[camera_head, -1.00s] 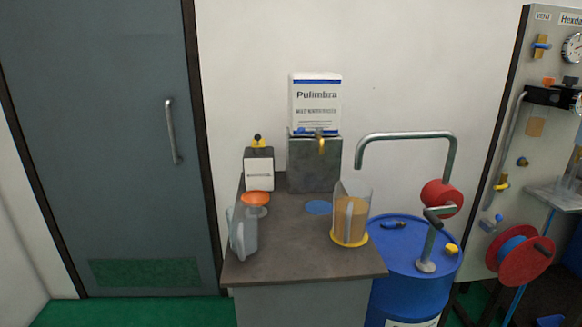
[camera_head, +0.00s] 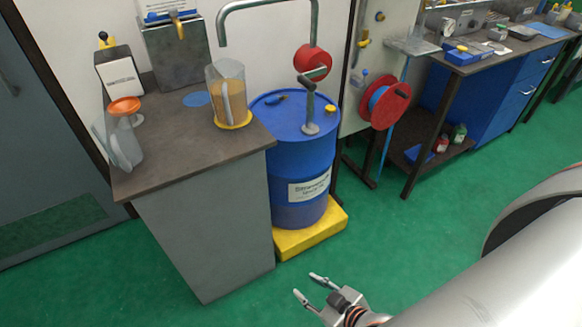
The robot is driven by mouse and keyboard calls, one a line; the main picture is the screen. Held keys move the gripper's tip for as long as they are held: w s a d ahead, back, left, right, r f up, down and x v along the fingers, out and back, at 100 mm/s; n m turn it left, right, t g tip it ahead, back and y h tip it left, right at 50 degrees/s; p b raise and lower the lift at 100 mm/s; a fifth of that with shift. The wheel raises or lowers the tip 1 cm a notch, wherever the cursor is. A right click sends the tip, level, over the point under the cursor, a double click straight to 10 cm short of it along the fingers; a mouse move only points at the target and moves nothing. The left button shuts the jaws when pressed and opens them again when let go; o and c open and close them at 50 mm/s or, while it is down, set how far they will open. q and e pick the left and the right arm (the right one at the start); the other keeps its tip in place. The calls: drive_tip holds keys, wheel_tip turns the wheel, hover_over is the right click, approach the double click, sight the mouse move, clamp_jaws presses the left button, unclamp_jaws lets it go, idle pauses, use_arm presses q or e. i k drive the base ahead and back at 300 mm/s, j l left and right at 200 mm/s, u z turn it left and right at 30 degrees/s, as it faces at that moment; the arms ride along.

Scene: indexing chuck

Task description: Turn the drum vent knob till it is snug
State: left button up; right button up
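The blue drum (camera_head: 296,187) stands on a yellow base, right of the grey cabinet. A small yellow knob (camera_head: 330,108) sits on the drum's top, near its right rim; I take it for the vent knob. I cannot tell from here how tight it is. My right gripper (camera_head: 309,287) is at the bottom of the view, over the green floor, in front of the drum and well apart from it. Its two fingers are spread, with nothing between them. My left gripper is not in view.
A jug (camera_head: 227,90) of amber liquid stands on the cabinet top (camera_head: 180,140). A red hose reel (camera_head: 385,106) hangs at the right. The floor before the drum is clear.

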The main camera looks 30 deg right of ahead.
sight(330, 109)
drive_tip(key=l+z, duration=0.25)
drive_tip(key=l, duration=0.9)
drive_tip(key=l+z, duration=0.3)
drive_tip(key=l, duration=0.8)
